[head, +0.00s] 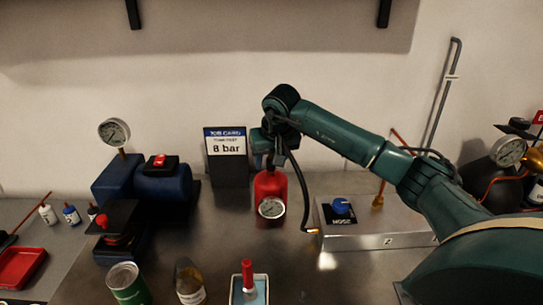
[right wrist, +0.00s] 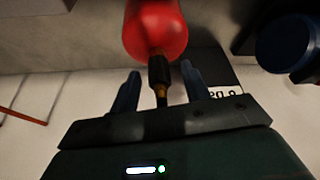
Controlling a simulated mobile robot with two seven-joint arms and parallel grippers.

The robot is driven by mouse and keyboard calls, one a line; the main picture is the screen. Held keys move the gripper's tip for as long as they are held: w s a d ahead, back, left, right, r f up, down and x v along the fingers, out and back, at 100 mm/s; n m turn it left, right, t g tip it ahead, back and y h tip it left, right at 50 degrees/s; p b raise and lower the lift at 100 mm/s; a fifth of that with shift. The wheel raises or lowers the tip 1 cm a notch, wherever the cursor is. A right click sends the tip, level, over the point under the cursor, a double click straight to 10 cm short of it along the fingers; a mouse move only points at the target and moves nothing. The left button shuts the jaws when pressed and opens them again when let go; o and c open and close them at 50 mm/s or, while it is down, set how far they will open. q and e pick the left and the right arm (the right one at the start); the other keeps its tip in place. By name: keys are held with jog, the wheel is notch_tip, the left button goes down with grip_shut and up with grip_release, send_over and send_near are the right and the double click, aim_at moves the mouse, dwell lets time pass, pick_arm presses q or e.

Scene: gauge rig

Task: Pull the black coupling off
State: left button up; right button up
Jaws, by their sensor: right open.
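A red cylinder (head: 270,188) with a round dial gauge (head: 271,208) stands upright on the metal bench. In the right wrist view the red cylinder (right wrist: 155,30) is at the top, with the black coupling (right wrist: 157,70) at its neck and a brass-coloured piece beside it. My right gripper (head: 269,150) is above the cylinder's neck and mostly hides the coupling in the head view. In the right wrist view its two fingers (right wrist: 160,88) are open, one on each side of the coupling, with gaps showing. My left gripper is not in view.
A black hose (head: 300,190) hangs beside the cylinder towards a metal box (head: 370,238) with a blue knob (head: 341,206). A job card (head: 226,142) reading 8 bar stands behind, left. A blue pump (head: 163,183) is farther left.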

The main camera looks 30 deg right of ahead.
jog(key=shift+c, duration=0.2)
grip_shut()
dwell(0.5)
